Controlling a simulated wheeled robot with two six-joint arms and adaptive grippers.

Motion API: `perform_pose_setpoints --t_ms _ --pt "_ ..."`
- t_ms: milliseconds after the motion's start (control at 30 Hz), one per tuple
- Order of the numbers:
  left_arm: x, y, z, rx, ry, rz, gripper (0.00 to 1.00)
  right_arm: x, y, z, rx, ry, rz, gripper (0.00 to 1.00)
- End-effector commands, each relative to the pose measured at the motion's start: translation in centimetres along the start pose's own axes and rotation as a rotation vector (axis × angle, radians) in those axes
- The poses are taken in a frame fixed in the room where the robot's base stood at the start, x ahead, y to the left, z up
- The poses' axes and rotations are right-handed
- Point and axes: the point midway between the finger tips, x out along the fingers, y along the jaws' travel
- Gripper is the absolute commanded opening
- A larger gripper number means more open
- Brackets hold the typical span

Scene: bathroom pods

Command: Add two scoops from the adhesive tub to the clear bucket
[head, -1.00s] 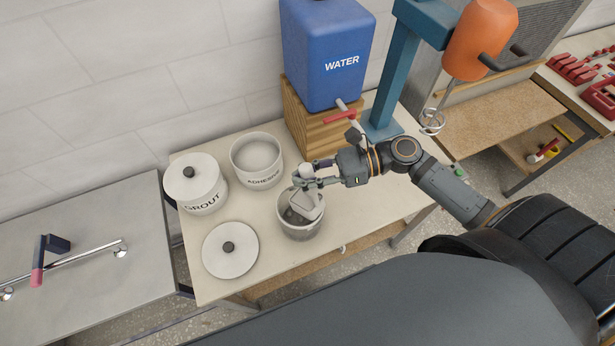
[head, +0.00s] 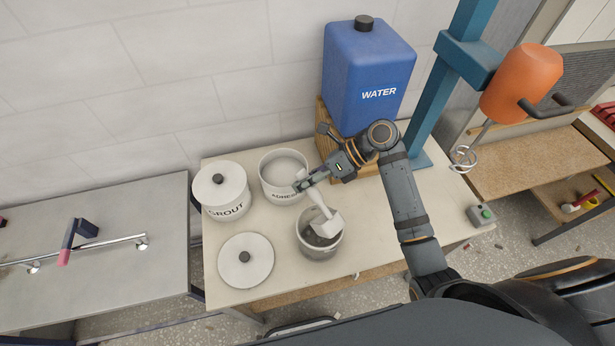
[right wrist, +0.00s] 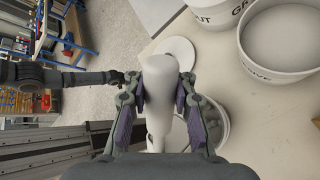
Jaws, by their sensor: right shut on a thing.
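My right gripper (head: 303,184) is shut on the pale handle of a scoop (head: 327,222), also between its fingers in the right wrist view (right wrist: 160,85). The scoop slants down, its head over the mouth of the clear bucket (head: 318,247); whether it touches the rim or carries adhesive, I cannot tell. The open adhesive tub (head: 280,195) holds pale grey material and stands behind the bucket, its label partly covered by the gripper. The bucket's inside is partly hidden by the scoop. What looks like my left gripper (right wrist: 120,76) is small in the right wrist view, its jaws unclear.
The closed grout tub (head: 222,192) stands left of the adhesive tub. A loose lid (head: 245,260) lies in front of it.

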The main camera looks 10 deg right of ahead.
Motion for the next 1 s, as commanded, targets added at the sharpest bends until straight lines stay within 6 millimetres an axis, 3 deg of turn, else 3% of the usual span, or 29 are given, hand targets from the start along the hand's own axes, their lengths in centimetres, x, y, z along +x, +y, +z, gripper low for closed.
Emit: perform_pose_setpoints --t_ms 33,200,400,1000 --pt "-1.2 -0.1 -0.1 0.000 0.000 0.000 0.00 -0.1 0.3 0.6 0.016 0.015 0.005 0.00" --pt "-2.1 -0.1 -0.2 0.000 0.000 0.000 0.00 1.2 -0.9 1.0 0.096 0.097 0.006 0.00" --pt "-1.6 -0.1 -0.1 0.000 -0.001 0.000 0.00 2.1 -1.9 1.0 0.153 0.155 0.005 0.00" --pt "-1.6 -0.1 -0.1 0.000 -0.002 0.001 0.00 2.2 -2.0 1.2 0.160 0.161 0.004 0.00"
